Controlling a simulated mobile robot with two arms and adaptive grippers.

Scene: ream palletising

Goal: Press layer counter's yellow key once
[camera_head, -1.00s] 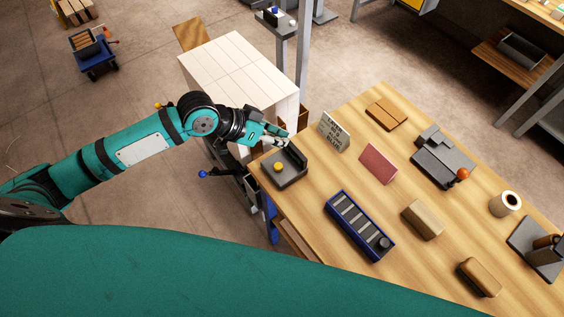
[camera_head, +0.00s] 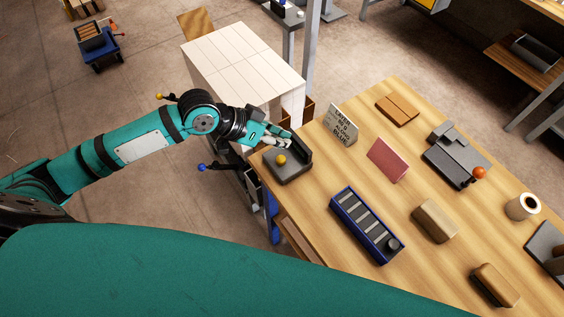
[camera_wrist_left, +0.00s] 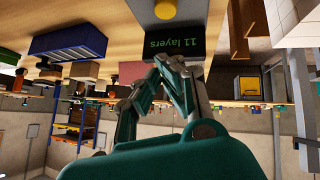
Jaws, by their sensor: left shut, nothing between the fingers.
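The layer counter (camera_head: 289,171) is a dark grey box at the table's near left corner, with a round yellow key (camera_head: 281,160) on top and a raised display behind it. My left gripper (camera_head: 288,144) is shut and empty. It is beside the display, behind the yellow key in the head view, and does not appear to touch the key. My right gripper is not in view.
The wooden table (camera_head: 330,174) also holds a printed sign (camera_head: 341,124), a pink card (camera_head: 388,159), a blue tray (camera_head: 366,226) and brown blocks (camera_head: 435,221). A white stack (camera_head: 245,66) stands left of the table, behind my left arm.

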